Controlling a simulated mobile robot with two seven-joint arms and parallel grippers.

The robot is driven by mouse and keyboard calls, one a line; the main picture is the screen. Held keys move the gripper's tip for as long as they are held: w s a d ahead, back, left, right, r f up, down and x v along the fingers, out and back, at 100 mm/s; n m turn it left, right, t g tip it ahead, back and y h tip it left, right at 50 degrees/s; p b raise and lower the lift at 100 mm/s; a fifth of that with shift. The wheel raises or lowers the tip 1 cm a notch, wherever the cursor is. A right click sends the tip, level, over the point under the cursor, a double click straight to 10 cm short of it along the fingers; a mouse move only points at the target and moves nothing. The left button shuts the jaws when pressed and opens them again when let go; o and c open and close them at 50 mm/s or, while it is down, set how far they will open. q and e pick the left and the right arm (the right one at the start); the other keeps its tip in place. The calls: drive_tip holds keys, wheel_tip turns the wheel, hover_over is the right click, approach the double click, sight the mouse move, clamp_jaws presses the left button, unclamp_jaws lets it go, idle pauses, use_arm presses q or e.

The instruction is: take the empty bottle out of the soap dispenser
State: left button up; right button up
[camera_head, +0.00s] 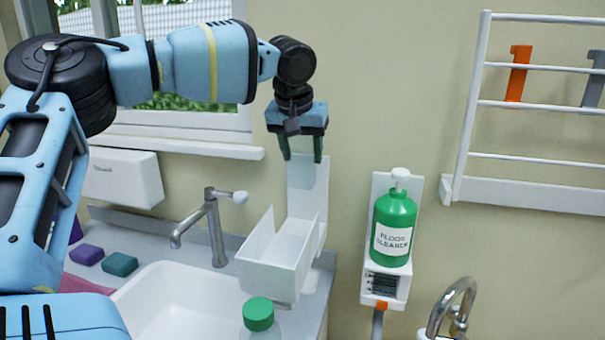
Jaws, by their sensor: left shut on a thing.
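The soap dispenser is on the wall right of the tap, with a pale back plate (308,205) and a white front cover (277,262) tilted forward and open. My left gripper (302,156) points down at the top of the back plate. Its two dark fingers are apart, shut on the empty bottle, which is hard to make out against the pale plate and wall. Another bottle, clear with a green cap (258,314), stands out at the bottom edge, mostly cut off. My right gripper is not in view.
A white sink (180,305) with a grey tap (213,230) lies below. A green floor cleaner bottle (393,228) sits in a wall holder to the right. Sponges (120,264) lie at left. A white rack (468,110) hangs at right.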

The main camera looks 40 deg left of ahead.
use_arm(q)
drive_tip(key=shift+s+d+r, duration=0.15)
drive_tip(key=shift+s+r, duration=0.1)
drive_tip(key=shift+r, duration=0.1)
drive_tip(key=s+d, duration=0.4)
drive_tip(key=s, duration=0.4)
drive_tip(key=s+d, duration=0.5)
drive_tip(key=s, duration=0.3)
drive_tip(key=shift+s+b, duration=0.35)
